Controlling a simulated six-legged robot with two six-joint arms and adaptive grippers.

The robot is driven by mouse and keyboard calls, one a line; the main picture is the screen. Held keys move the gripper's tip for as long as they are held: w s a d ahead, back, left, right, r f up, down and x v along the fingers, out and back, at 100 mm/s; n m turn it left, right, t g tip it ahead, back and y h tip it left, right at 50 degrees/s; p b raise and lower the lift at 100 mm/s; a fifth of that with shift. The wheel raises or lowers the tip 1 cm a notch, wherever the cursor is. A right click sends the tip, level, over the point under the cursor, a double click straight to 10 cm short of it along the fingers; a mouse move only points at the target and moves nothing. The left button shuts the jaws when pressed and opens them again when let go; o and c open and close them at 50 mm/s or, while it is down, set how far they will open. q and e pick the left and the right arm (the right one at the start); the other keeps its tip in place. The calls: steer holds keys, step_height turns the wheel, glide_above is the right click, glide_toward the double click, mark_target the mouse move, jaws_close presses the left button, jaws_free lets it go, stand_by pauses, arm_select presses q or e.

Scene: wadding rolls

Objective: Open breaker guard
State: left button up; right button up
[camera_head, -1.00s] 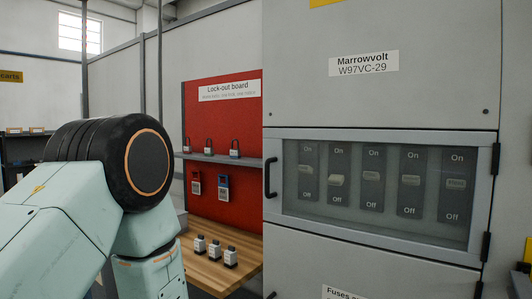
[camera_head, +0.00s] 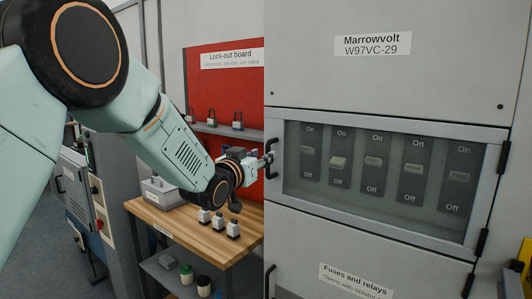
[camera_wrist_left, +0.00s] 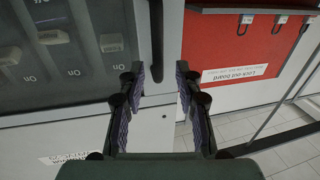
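The breaker guard (camera_head: 380,218) is a clear window in a grey frame, closed over a row of several On/Off switches on the Marrowvolt cabinet. Its black handle (camera_head: 269,174) is on the guard's left edge, and hinges show on the right. My left gripper (camera_head: 266,160) is at this handle, coming in from the left. In the left wrist view, the two fingers of my left gripper (camera_wrist_left: 160,74) are apart, with the dark handle bar (camera_wrist_left: 157,40) in the gap between them. Neither finger clearly touches it. My right gripper is in neither view.
A wooden bench (camera_head: 160,222) with small padlock-like blocks (camera_head: 218,222) stands left of the cabinet, under the red lock-out board (camera_head: 240,135). The fuses and relays door (camera_head: 330,250) is below the guard. A yellow object (camera_head: 525,252) shows at the right edge.

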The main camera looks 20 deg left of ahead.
mark_target(268, 176)
arm_select(q)
steer(key=w, duration=0.3)
steer(key=w+d, duration=0.1)
steer(key=shift+w+f, duration=0.3)
steer(key=shift+f, duration=0.05)
steer(key=shift+s+a+r, duration=0.15)
steer(key=shift+s+r, duration=0.15)
steer(key=shift+s, duration=0.15)
steer(key=shift+w+d+f, duration=0.2)
steer(key=shift+w+f, duration=0.05)
steer(key=shift+w, duration=0.2)
steer(key=c, duration=0.5)
steer(key=shift+c, duration=0.7)
steer(key=shift+s+a+r, duration=0.15)
steer(key=shift+s+r, duration=0.1)
steer(key=shift+s, duration=0.05)
jaws_close()
steer(key=shift+w+f, duration=0.1)
steer(key=shift+w, duration=0.2)
steer(key=shift+s, duration=0.15)
